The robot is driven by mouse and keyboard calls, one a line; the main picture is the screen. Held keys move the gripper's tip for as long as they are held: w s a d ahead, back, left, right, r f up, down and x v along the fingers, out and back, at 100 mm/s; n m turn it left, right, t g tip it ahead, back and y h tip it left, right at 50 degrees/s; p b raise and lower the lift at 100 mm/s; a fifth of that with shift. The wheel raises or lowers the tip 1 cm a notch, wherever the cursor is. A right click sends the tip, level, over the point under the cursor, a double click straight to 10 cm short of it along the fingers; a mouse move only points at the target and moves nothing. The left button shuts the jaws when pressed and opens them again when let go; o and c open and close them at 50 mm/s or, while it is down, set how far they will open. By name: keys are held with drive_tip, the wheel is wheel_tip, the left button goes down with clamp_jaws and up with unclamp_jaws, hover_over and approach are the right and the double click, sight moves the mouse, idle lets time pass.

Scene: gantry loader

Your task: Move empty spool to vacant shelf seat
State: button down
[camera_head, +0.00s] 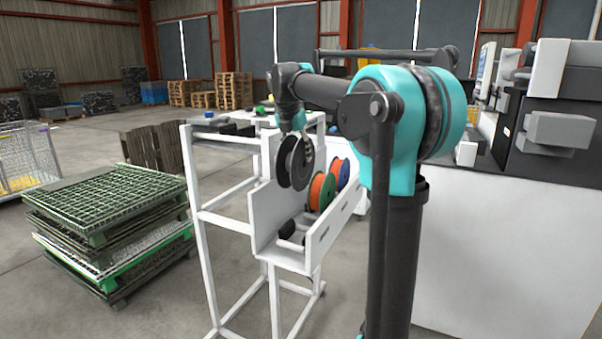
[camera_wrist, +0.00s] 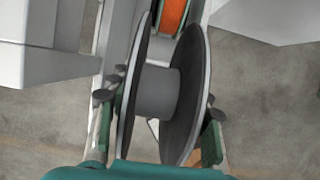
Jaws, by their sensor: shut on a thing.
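The empty spool (camera_wrist: 157,92) has dark flanges and a bare grey core. It shows between the fingers of my gripper (camera_wrist: 158,135) in the wrist view. In the head view, my gripper (camera_head: 300,125) is shut on the same spool (camera_head: 291,162), which is upright above the near end of the white shelf (camera_head: 265,215). Spools with orange filament, one with a green flange (camera_head: 318,192) and one farther back (camera_head: 341,174), stand in the shelf trough. The near part of the trough shows dark rollers (camera_head: 287,229) and no spool.
A white frame stand (camera_head: 203,250) adjoins the shelf on the left. Stacked green pallets (camera_head: 110,225) stand farther left on the floor. A white cabinet (camera_head: 500,240) with dark machinery (camera_head: 560,130) is on the right.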

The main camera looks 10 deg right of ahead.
sight(294, 180)
drive_tip(key=f, duration=0.2)
drive_tip(key=s+f, duration=0.1)
drive_tip(key=f, duration=0.3)
drive_tip(key=shift+s+d, duration=0.25)
drive_tip(key=shift+s, duration=0.15)
wheel_tip(294, 180, down, 13)
drive_tip(key=shift+r, duration=0.2)
idle(0.4)
drive_tip(key=c, duration=0.6)
unclamp_jaws()
drive_tip(key=v, duration=1.2)
